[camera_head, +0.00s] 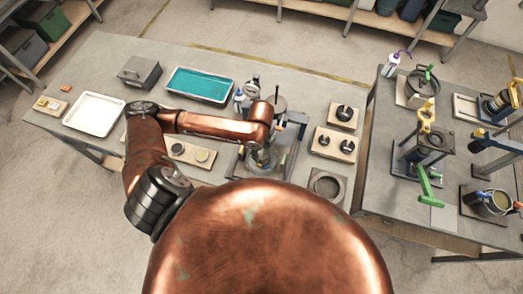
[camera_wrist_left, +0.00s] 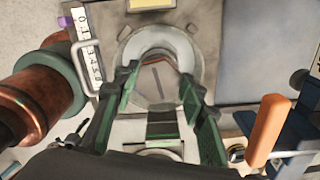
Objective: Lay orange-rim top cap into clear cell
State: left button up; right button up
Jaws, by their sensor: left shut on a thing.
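My left gripper (camera_head: 262,157) reaches down over the grey fixture at the middle of the bench in the head view. In the left wrist view its green fingers (camera_wrist_left: 158,74) are closed around a round grey disc with a slot (camera_wrist_left: 153,88). A thin orange edge shows at the disc's far side, so it looks like the orange-rim top cap. A pale ring (camera_wrist_left: 165,38), perhaps the clear cell's rim, curves around the disc's far side. I cannot tell whether the cap is above the cell or touching it. My right gripper is not in view.
An orange handle (camera_wrist_left: 268,130) stands close at right in the wrist view. A teal tray (camera_head: 200,83), a white tray (camera_head: 95,113) and a grey box (camera_head: 140,72) lie left on the bench. Wooden blocks with black pieces (camera_head: 334,144) stand right. Another table holds several lever frames.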

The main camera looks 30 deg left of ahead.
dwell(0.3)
pick_arm(q)
jog(key=shift+f, duration=0.1)
jog(key=o, duration=1.5)
notch_tip(320, 180, up, 12)
